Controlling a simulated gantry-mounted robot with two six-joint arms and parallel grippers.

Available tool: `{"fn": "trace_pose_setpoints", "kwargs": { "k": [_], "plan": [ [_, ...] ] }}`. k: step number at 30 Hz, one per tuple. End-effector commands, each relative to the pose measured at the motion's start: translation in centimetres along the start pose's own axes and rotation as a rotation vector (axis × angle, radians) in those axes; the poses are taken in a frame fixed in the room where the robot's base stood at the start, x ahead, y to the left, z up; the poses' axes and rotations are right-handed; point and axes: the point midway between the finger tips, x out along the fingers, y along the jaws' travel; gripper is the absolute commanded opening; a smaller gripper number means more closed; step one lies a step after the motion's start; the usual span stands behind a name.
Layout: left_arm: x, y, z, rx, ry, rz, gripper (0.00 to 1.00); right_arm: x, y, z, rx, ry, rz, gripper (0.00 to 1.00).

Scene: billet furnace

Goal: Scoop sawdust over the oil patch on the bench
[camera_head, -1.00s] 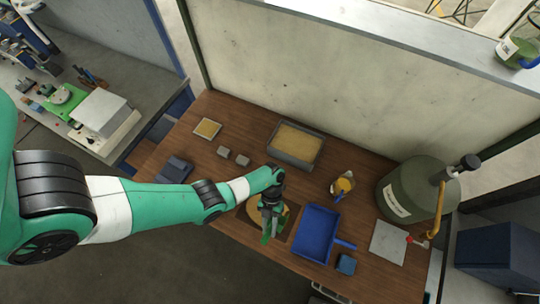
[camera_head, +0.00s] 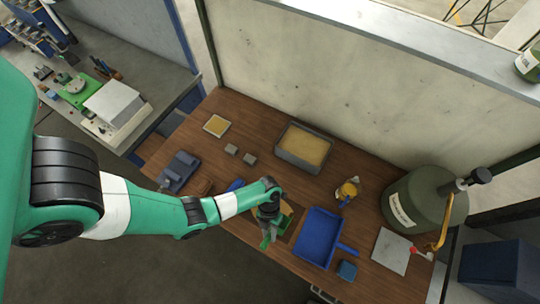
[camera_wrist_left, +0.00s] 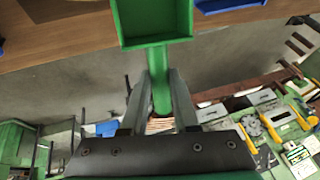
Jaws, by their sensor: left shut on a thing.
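My left gripper (camera_wrist_left: 160,85) is shut on the handle of a green scoop (camera_wrist_left: 155,28), whose open tray looks empty in the left wrist view. In the head view the scoop (camera_head: 267,238) hangs by the bench's near edge. A dark oil patch (camera_head: 294,232) lies on the wooden bench just right of the scoop, with tan sawdust (camera_head: 287,209) showing on part of it; my wrist hides some of the patch. A grey tub (camera_head: 288,155) holding more sawdust (camera_head: 306,145) stands at the back. My right gripper is out of view.
A blue dustpan (camera_head: 318,240) lies right of the patch, with a blue block (camera_head: 347,270) and a yellow-topped container (camera_head: 347,190) nearby. A large green canister (camera_head: 420,205) stands at the right. Small grey blocks (camera_head: 241,153) lie left of the tub. A pale wall (camera_head: 310,70) backs the bench.

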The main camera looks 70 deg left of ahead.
Motion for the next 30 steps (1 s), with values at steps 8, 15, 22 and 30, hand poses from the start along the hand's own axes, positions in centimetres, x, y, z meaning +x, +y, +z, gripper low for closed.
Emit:
{"fn": "trace_pose_setpoints", "kwargs": {
  "k": [8, 15, 22, 30],
  "plan": [
    [1.1, 0.3, -0.8, 0.032, -0.115, 0.001, 0.0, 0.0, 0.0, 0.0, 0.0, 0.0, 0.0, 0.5],
    [1.2, 0.3, -0.8, 0.04, -0.145, 0.0, 0.0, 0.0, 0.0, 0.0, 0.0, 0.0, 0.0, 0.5],
    [1.9, 0.6, -1.4, 0.069, -0.238, 0.001, 0.0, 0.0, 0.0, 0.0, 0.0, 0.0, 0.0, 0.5],
    [2.2, 0.6, -1.5, 0.087, -0.31, -0.006, 0.0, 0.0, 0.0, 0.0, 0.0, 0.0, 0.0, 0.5]
  ]
}}
